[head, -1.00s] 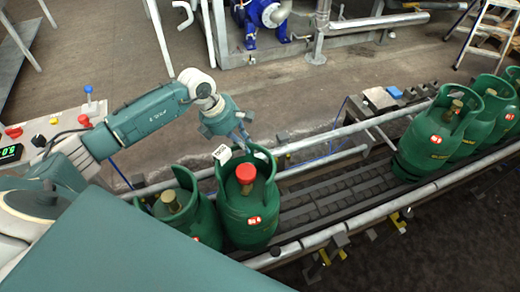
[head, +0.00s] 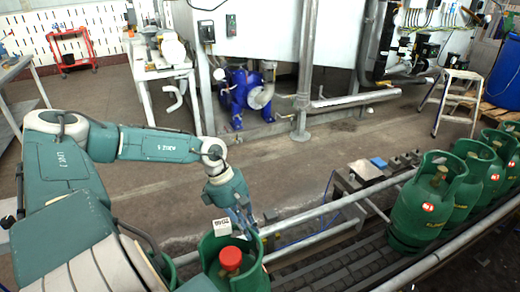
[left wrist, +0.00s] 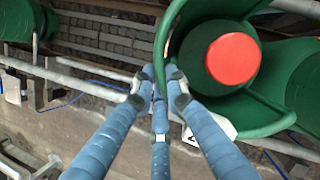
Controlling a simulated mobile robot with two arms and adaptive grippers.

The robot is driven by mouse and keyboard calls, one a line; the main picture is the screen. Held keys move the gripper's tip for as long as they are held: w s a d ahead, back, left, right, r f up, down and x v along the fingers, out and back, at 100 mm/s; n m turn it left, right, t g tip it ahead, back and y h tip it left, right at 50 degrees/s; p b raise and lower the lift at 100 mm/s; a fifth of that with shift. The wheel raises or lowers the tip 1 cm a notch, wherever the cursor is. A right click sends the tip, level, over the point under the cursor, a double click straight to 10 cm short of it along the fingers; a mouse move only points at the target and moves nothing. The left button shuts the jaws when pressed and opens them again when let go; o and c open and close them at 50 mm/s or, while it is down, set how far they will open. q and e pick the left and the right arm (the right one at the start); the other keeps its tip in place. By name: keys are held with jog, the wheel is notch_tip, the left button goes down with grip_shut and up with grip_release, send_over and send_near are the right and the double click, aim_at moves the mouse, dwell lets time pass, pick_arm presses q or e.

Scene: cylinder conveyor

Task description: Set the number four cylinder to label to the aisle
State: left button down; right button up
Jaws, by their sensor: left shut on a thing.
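A green gas cylinder with a red cap (head: 230,258) stands on the conveyor at the bottom middle of the head view, its lower part cut off by the frame edge. A white tag (head: 222,226) shows at its collar. My left gripper (head: 243,222) is at the collar's back rim, shut on it. In the left wrist view the blue fingers (left wrist: 160,82) meet at the wall of the collar (left wrist: 180,42), beside the red cap (left wrist: 233,59). The white tag is partly hidden behind a finger there. My right gripper is not in view. I cannot read a number four on any cylinder.
Several green cylinders stand in a row on the conveyor at right, the nearest (head: 425,205) apart from the red-capped one. The conveyor's bare rollers (head: 345,268) lie between. Metal rails (head: 320,210) run along it. The aisle floor (head: 150,195) behind is mostly clear. A stepladder (head: 460,95) stands at back right.

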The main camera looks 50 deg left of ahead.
pick_arm(q)
jog(key=shift+w+d, duration=0.1)
jog(key=shift+d, duration=0.1)
dwell(0.3)
jog(key=c, duration=1.7)
grip_release()
jog(key=shift+c, duration=0.2)
jog(key=v, duration=1.2)
